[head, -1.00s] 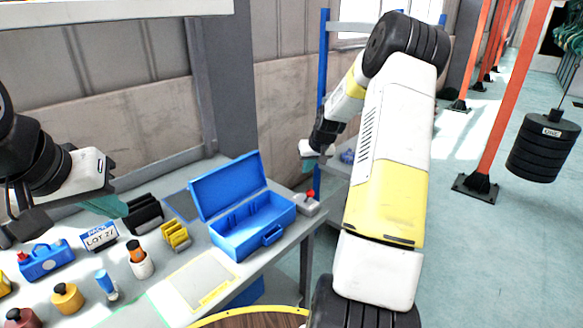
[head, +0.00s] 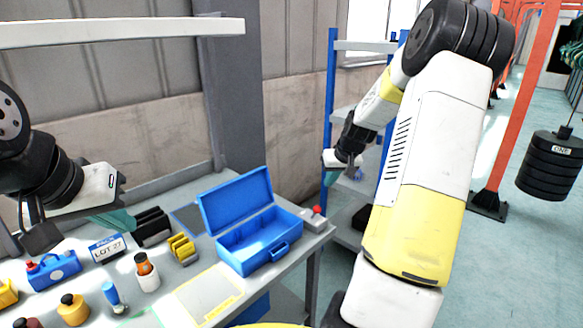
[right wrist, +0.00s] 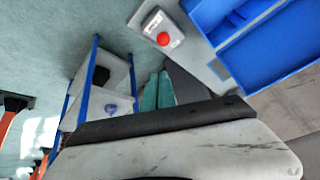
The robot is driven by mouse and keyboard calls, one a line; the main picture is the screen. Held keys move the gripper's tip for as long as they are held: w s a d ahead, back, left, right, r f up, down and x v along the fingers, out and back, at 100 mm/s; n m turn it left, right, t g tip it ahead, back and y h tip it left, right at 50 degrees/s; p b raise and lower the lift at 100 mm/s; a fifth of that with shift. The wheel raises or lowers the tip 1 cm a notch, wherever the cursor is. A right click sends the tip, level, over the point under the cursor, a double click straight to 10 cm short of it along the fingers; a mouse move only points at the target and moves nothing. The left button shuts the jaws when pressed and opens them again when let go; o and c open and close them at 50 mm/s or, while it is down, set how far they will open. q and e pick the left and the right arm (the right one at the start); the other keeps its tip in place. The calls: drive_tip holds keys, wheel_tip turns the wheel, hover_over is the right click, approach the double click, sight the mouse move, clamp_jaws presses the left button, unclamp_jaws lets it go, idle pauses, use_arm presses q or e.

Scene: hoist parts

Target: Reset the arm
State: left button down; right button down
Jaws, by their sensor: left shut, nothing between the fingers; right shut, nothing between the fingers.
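My right arm reaches up on the right of the head view. Its gripper (head: 329,178) has teal fingers and hangs empty in front of the blue-post shelf, above and beyond the bench corner. In the right wrist view its two teal fingers (right wrist: 157,92) lie side by side, shut, with nothing between them. My left gripper (head: 118,220) is at the left of the head view, its teal fingers shut above the back of the bench near the black rack (head: 152,227). Its fingertips are partly merged with the rack in the picture.
The workbench (head: 312,240) holds an open blue toolbox (head: 246,262), a red-button box (head: 315,219), a yellow rack (head: 183,248), bottles and a LOT 27 sign (head: 106,249). A blue-post shelf (head: 331,90) stands beyond. Black weights (head: 549,168) hang at right by an orange post (head: 510,130).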

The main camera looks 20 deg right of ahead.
drive_tip(key=shift+r, duration=0.1)
drive_tip(key=s+a+r+n, duration=0.1)
drive_tip(key=s+a+r, duration=0.5)
drive_tip(key=a+r, duration=0.2)
drive_tip(key=s+a+r, duration=0.2)
drive_tip(key=s+a, duration=0.2)
drive_tip(key=s, duration=0.4)
drive_tip(key=s+a+r, duration=0.3)
drive_tip(key=s+a, duration=0.2)
drive_tip(key=s, duration=0.2)
drive_tip(key=s+a+r+y, duration=0.1)
drive_tip(key=s+a+r, duration=0.2)
drive_tip(key=s, duration=0.5)
drive_tip(key=shift+s+a+r, duration=0.25)
drive_tip(key=shift+s+a, duration=0.05)
drive_tip(key=shift+a, duration=0.35)
